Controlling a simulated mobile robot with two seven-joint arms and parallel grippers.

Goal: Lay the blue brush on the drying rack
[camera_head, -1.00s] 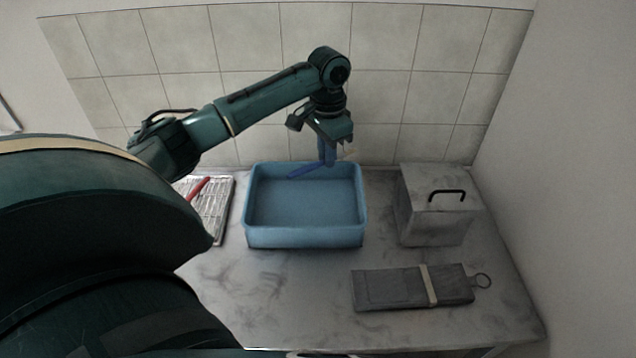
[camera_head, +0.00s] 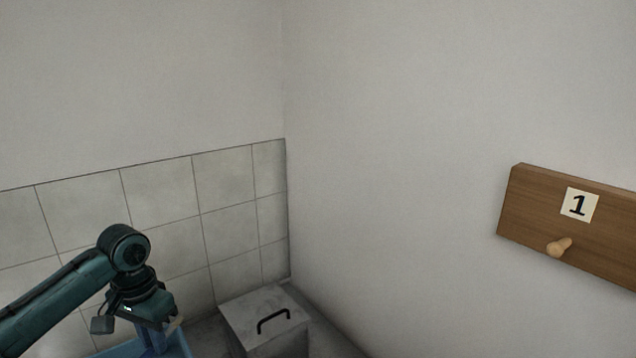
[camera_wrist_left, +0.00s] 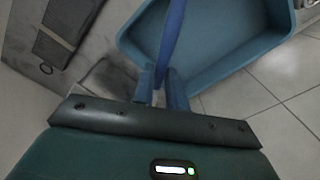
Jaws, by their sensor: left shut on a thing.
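The blue brush (camera_wrist_left: 172,38) is held in my left gripper (camera_wrist_left: 160,88), its blue handle reaching away across the blue tub (camera_wrist_left: 215,68) in the left wrist view. The fingers are shut on it. In the head view my left gripper (camera_head: 152,338) is at the lower left, over the tub (camera_head: 181,341), of which only a part shows; the brush is mostly hidden or cut off there. The drying rack is outside the head view now. My right gripper is not in view.
A grey metal box (camera_head: 264,325) with a black handle stands right of the tub. A wooden board (camera_head: 575,228) with a peg and a "1" label hangs on the right wall.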

